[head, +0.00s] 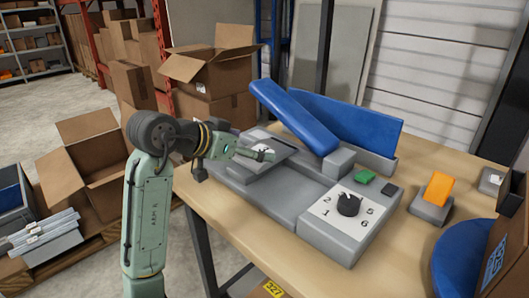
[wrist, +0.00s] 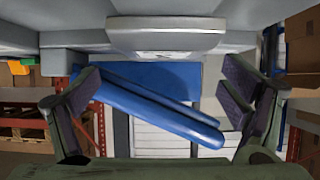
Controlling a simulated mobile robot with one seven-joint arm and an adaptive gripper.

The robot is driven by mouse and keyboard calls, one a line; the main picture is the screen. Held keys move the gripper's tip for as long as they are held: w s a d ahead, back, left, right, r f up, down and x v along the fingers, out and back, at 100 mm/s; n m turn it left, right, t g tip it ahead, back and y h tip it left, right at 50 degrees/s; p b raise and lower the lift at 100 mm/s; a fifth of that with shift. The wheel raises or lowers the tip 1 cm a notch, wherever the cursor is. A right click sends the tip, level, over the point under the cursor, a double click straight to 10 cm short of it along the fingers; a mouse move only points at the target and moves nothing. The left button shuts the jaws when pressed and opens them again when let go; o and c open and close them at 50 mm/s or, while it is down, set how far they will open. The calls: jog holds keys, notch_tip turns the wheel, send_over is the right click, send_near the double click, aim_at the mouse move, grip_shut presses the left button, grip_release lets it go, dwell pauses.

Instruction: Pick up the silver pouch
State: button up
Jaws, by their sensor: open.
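A small pale, whitish patch (head: 267,148) shows on top of a raised grey plate (head: 246,169) on the dispenser. It may be the silver pouch, but it is partly hidden by my gripper and too small to tell. In the wrist view, which looks upside down, a thin pale strip (wrist: 165,54) lies along the plate's edge. My gripper (head: 262,153) is just above the plate, beside the pale patch. Its two fingers are wide apart in the wrist view (wrist: 160,88), with nothing held between them.
The dispenser has a numbered dial (head: 348,204), a green button (head: 365,176) and two blue chutes (head: 292,116) behind the plate. The wooden tabletop (head: 400,240) is partly clear.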

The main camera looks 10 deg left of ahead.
aim_at(265, 149)
jog(key=shift+o, duration=0.3)
jog(key=shift+p+x, duration=0.65)
jog(key=shift+x, duration=2.05)
jog(key=shift+w+a, duration=0.15)
jog(key=shift+c, duration=0.4)
jog(key=c, duration=1.2)
